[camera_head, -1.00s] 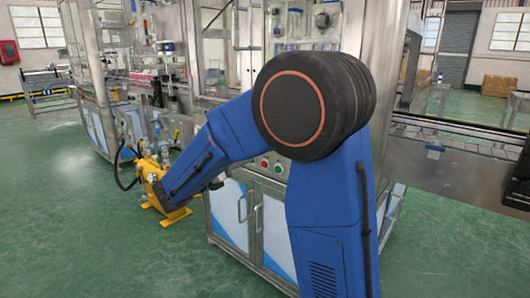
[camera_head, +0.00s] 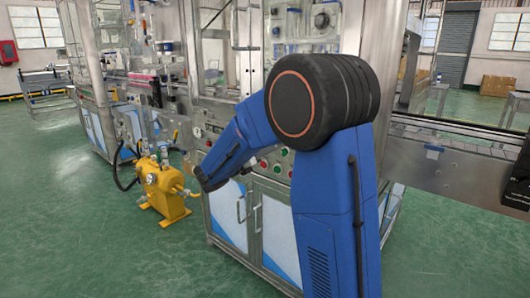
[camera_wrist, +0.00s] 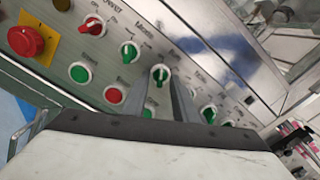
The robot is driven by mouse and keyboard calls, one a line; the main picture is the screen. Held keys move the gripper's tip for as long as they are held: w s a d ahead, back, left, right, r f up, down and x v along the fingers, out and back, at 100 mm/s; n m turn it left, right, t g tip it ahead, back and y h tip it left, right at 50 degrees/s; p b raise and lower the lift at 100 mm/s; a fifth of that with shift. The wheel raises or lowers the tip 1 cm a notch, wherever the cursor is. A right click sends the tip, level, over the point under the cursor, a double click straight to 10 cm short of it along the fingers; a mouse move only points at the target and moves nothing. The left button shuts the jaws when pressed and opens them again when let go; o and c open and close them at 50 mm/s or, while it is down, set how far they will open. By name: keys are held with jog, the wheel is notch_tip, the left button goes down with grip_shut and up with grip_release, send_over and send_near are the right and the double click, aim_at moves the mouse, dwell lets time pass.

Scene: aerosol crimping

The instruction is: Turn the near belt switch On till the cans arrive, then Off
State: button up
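A control panel (camera_wrist: 62,50) with a row of rotary switches fills much of the wrist view; its labels are too blurred to read, so I cannot tell which is the near belt switch. A green switch (camera_wrist: 160,74) shows between the two grey fingers of my gripper (camera_wrist: 163,80). The fingers are open and apart; whether they touch the switch I cannot tell. Another green switch (camera_wrist: 128,50) and a red switch (camera_wrist: 93,25) are up and left of it. A further green switch (camera_wrist: 209,114) is to the right. No cans are clearly visible.
A red emergency button (camera_wrist: 26,41) on a yellow plate is at the panel's upper left. Green (camera_wrist: 80,73) and red (camera_wrist: 115,95) push buttons lie below the switches. A yellow machine (camera_head: 160,188) stands left of the cabinet (camera_head: 232,215). The green floor is open in front.

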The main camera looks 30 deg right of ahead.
jog(key=shift+d, duration=0.1)
grip_shut()
